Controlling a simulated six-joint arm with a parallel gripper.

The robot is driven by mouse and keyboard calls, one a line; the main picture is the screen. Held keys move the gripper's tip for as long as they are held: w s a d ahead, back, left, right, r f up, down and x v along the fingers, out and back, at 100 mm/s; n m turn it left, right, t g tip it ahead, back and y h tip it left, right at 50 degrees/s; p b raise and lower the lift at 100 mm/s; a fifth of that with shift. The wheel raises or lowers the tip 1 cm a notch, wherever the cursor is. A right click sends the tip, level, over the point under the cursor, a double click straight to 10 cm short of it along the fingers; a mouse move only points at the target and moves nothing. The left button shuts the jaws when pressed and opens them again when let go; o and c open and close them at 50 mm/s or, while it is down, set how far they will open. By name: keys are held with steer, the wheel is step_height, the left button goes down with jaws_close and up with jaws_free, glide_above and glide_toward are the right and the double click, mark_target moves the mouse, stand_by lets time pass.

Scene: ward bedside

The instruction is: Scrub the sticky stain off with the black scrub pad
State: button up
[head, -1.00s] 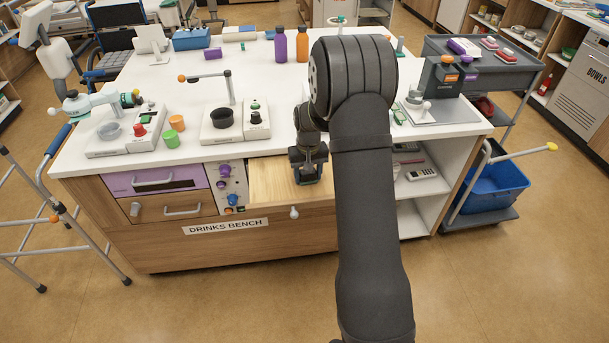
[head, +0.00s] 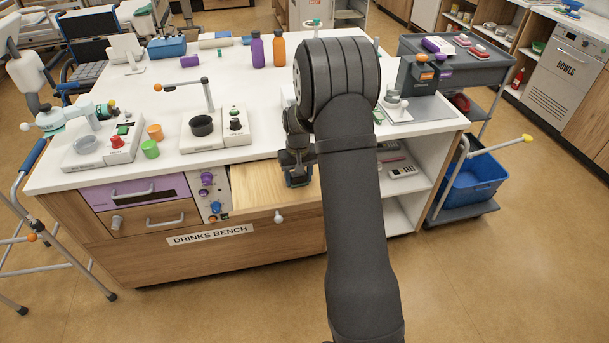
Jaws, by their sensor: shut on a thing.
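My gripper (head: 297,173) points down over the light wooden pull-out board (head: 255,188) at the front of the bench. It is shut on a dark block at its tips, which looks like the black scrub pad (head: 298,183). The pad is at or very near the board's surface; whether it touches cannot be told. No stain can be made out on the bare part of the board. My arm hides the board's right side and the bench behind it.
The white bench top (head: 225,85) holds a black bowl (head: 202,125) on a stand, a green cup (head: 150,149) and an orange cup (head: 155,131). Purple (head: 257,50) and orange (head: 279,50) bottles stand behind. A knob (head: 279,217) sticks out below the board. A blue bin (head: 472,183) stands right.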

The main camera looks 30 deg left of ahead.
mark_target(284, 185)
steer(key=shift+s+a, duration=1.65)
step_height(284, 185, up, 8)
steer(key=shift+d, duration=0.1)
steer(key=w+d+f, duration=0.1)
steer(key=w+d, duration=0.1)
steer(key=d, duration=0.1)
steer(key=w+d+f+m, duration=0.1)
steer(key=w+d, duration=0.1)
steer(key=d, duration=0.1)
steer(key=w+d+f+m, duration=0.1)
steer(key=w+d, duration=0.1)
steer(key=d, duration=0.2)
steer(key=shift+w+f, duration=0.1)
steer(key=shift+w, duration=0.25)
steer(key=d+f+m, duration=0.2)
steer(key=d+f, duration=0.1)
steer(key=d, duration=0.8)
steer(key=w+d+f+m, duration=0.1)
steer(key=d+f+m, duration=0.2)
steer(key=d, duration=0.8)
steer(key=w+d+f+m, duration=0.1)
steer(key=d+f+m, duration=0.2)
steer(key=d, duration=0.8)
steer(key=shift+d+f, duration=0.3)
steer(key=shift+f, duration=0.1)
